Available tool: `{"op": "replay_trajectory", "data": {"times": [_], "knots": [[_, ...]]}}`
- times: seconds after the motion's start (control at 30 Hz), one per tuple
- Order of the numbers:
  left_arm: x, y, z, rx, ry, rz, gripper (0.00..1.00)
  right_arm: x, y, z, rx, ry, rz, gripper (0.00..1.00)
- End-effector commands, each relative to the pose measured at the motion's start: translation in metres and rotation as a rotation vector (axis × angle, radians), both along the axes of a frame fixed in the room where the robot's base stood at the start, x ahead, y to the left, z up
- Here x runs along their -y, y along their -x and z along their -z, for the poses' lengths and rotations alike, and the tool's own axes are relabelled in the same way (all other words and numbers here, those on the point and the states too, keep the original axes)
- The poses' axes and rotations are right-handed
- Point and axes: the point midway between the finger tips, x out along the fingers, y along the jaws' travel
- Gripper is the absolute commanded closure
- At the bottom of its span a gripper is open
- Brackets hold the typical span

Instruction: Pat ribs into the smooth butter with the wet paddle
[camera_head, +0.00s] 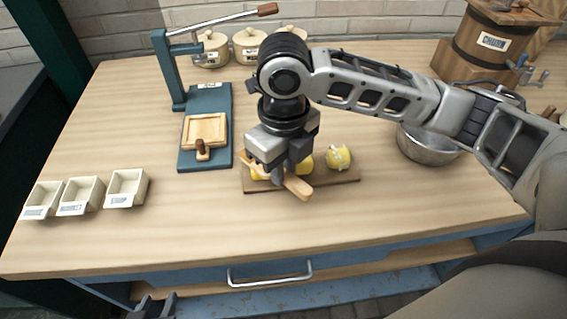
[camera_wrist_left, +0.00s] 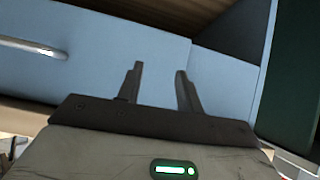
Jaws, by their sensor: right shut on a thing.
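My right gripper (camera_head: 280,172) is shut on a wooden paddle (camera_head: 298,187) low over a wooden board (camera_head: 335,178). The paddle's blunt end points toward the front right. On the board sit yellow butter pieces: one at the right (camera_head: 339,156) with marks on its face, one in the middle (camera_head: 305,163) partly hidden behind my gripper, and one at the left (camera_head: 257,173) mostly covered. Whether the paddle touches butter, and which piece is smooth, I cannot tell. My left gripper (camera_head: 152,308) is low in front of the bench; in the left wrist view (camera_wrist_left: 160,88) it is open and empty.
A blue lever press (camera_head: 222,100) stands left of the board. Three labelled trays (camera_head: 75,195) sit at the left. Lidded crocks (camera_head: 250,45) stand at the back. A metal bowl (camera_head: 430,148) and a wooden churn (camera_head: 490,45) are at the right. The front benchtop (camera_head: 200,230) is clear.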

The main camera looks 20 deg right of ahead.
Motion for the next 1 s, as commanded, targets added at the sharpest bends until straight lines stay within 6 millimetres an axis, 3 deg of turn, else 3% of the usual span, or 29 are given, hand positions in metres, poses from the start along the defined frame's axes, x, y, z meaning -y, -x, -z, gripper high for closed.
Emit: {"op": "replay_trajectory", "data": {"times": [0.37, 1.0], "knots": [[0.000, -0.003, -0.007, 0.008, -0.001, 0.001, 0.64, 0.000, 0.001, -0.003, -0.006, 0.003, 0.000, 1.00], [0.000, -0.002, -0.059, 0.005, -0.001, 0.000, 0.64, 0.000, 0.000, -0.050, -0.002, 0.002, 0.000, 1.00]]}}
